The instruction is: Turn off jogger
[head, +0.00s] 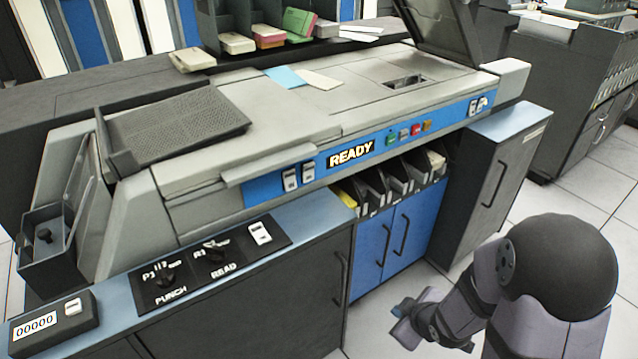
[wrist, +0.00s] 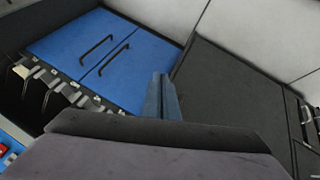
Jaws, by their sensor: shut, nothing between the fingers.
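No label naming a jogger is readable. An open grey bin with a black knob (head: 45,236) stands at the machine's left end; I cannot tell whether it is the jogger. My gripper (head: 404,312) is in front of the blue cabinet doors, low and well apart from these switches. In the wrist view its fingers (wrist: 161,95) are together and empty, with the blue doors behind.
The large grey card machine (head: 250,110) has a lit READY sign and coloured buttons. Blue cabinet doors (head: 386,240) and card stackers (head: 400,182) are below. A dark cabinet (head: 497,170) stands right of them. Pale tiled floor (head: 368,325) is open around my arm.

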